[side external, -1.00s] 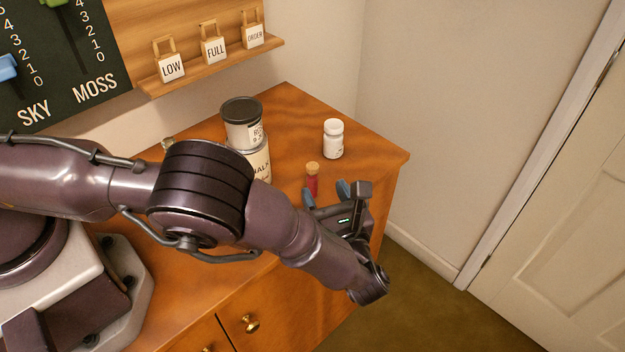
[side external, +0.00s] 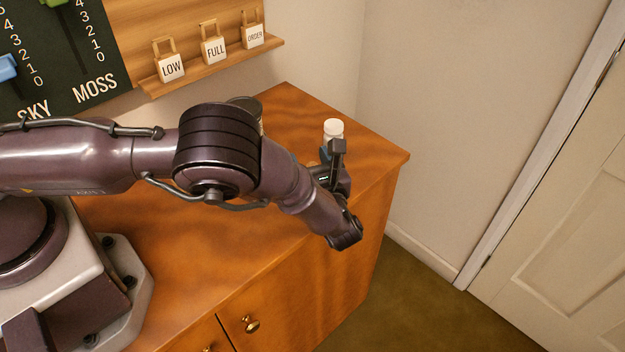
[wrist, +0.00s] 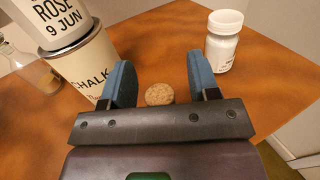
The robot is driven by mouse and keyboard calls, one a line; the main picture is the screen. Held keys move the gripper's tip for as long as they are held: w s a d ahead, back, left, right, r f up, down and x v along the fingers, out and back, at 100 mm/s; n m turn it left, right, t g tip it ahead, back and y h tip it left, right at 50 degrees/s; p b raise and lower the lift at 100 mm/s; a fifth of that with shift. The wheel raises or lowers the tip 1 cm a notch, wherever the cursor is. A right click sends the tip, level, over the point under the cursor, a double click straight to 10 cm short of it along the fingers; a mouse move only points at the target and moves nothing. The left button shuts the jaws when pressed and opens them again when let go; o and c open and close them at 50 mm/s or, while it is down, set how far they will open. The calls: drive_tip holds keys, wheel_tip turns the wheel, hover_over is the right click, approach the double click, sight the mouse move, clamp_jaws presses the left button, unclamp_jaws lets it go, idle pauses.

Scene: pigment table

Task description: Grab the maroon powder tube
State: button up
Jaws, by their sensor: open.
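The maroon powder tube shows only as its round cork top (wrist: 159,94) in the wrist view. Its maroon body is hidden behind my gripper in both current views. My gripper (wrist: 158,72) is open, with one blue finger to the left of the cork and one to the right. Both fingers appear apart from the cork, with a gap on each side. In the side external view, my gripper (side external: 327,156) is near the right end of the wooden cabinet top, and only a sliver of cork shows beside it.
A chalk can (wrist: 88,70) stands close left of my left finger, with a rose jar (wrist: 48,22) stacked on it. A glass bottle (wrist: 40,76) is farther left. A white lidded bottle (wrist: 223,42) stands beyond my right finger. The cabinet top (side external: 240,250) is bare in front.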

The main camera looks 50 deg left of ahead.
drive_tip(key=c, duration=1)
drive_tip(key=shift+r, duration=0.1)
